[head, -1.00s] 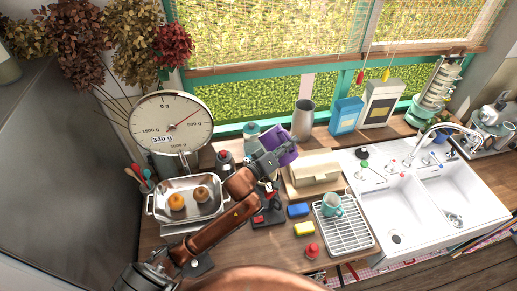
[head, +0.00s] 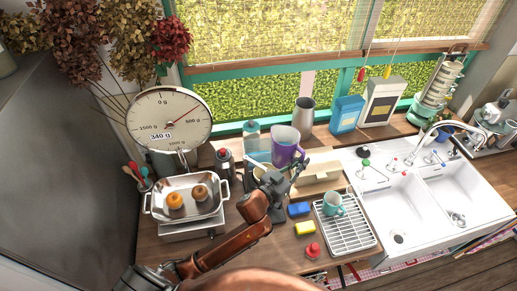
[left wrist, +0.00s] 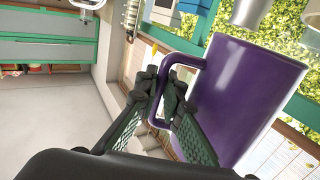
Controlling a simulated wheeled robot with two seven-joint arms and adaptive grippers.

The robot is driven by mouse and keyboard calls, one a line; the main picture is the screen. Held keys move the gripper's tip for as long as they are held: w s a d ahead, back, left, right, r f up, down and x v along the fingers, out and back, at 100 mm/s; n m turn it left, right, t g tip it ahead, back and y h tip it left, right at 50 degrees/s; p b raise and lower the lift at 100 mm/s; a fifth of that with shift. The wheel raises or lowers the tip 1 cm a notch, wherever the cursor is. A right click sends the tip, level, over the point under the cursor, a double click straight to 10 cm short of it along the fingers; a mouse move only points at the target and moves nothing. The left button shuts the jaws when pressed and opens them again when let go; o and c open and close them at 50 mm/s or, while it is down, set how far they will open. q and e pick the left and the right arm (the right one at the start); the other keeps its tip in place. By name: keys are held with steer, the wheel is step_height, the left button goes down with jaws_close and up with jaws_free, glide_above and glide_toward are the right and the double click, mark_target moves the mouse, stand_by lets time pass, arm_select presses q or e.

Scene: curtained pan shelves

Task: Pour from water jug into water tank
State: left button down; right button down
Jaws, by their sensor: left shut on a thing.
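The purple water jug (head: 285,150) stands close to upright in the head view, its pale open top facing up. My left gripper (head: 291,170) is shut on its handle from the near side. In the left wrist view the fingers (left wrist: 168,98) close around the purple handle, and the jug (left wrist: 238,95) fills the right side. A bluish, see-through container (head: 258,150), which looks like the water tank, is just left of the jug. My arm and the jug partly hide that area, and I cannot tell its water level. My right gripper is out of view.
A scale (head: 170,122) with a metal pan (head: 160,216) stands left. A dish rack (head: 346,230), sponges and a white sink (head: 395,205) lie further right.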

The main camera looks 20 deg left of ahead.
mark_target(302, 156)
arm_select(q)
steer(key=shift+r, duration=0.5)
steer(key=shift+r+p, duration=0.9)
steer(key=shift+p, duration=0.25)
steer(key=shift+r, duration=0.5)
steer(key=shift+s+a+f, duration=0.1)
